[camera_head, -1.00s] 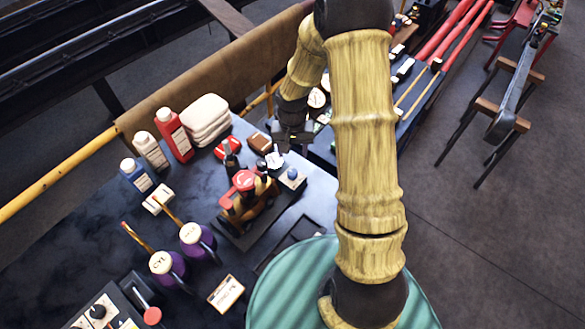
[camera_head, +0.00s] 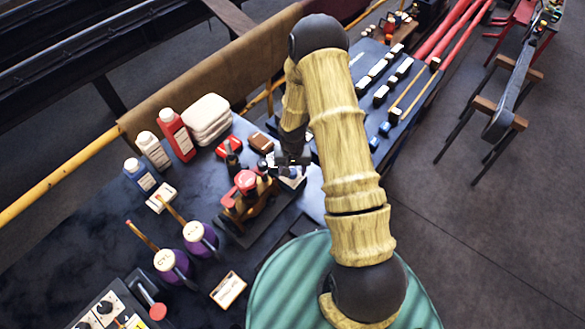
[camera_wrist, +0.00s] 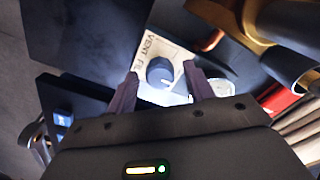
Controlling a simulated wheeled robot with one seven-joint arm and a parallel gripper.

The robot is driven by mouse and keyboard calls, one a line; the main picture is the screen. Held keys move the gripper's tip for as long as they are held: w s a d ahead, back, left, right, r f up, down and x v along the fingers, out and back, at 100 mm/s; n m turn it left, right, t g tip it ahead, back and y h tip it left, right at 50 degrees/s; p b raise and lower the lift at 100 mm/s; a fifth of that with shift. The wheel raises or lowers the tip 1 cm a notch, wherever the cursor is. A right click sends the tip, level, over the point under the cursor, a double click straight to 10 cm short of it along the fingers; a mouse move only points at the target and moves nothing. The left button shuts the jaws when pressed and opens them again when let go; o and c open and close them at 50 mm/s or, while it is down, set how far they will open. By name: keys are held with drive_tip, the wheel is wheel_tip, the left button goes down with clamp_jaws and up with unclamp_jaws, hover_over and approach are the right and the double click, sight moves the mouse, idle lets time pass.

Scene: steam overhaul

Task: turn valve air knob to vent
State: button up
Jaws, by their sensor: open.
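The valve air knob (camera_wrist: 160,72) is a round, dark blue-grey knob on a pale plate (camera_wrist: 151,47) in the wrist view. The plate carries the lettering "VENT" and a second word that seems to begin with "FI". My gripper (camera_wrist: 162,78) is open, with one finger on each side of the knob in the picture. I cannot tell whether the fingers touch it or are still above it. In the head view my gripper (camera_head: 291,160) is over the plate's block beside the model engine (camera_head: 246,196), and it mostly hides the knob.
White-lidded purple cans (camera_head: 200,238), a red bottle (camera_head: 176,135) and folded white cloths (camera_head: 207,118) stand on the dark table. Copper and brass pipework (camera_wrist: 260,22) is near the knob's right in the wrist view.

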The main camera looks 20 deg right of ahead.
drive_tip(key=shift+c, duration=0.2)
drive_tip(key=c, duration=0.9)
drive_tip(key=shift+n, duration=0.3)
drive_tip(key=n+b, duration=0.2)
drive_tip(key=n, duration=0.3)
drive_tip(key=shift+b, duration=0.3)
drive_tip(key=n+b, duration=0.1)
drive_tip(key=n, duration=0.5)
drive_tip(key=shift+n, duration=0.3)
drive_tip(key=o, duration=0.9)
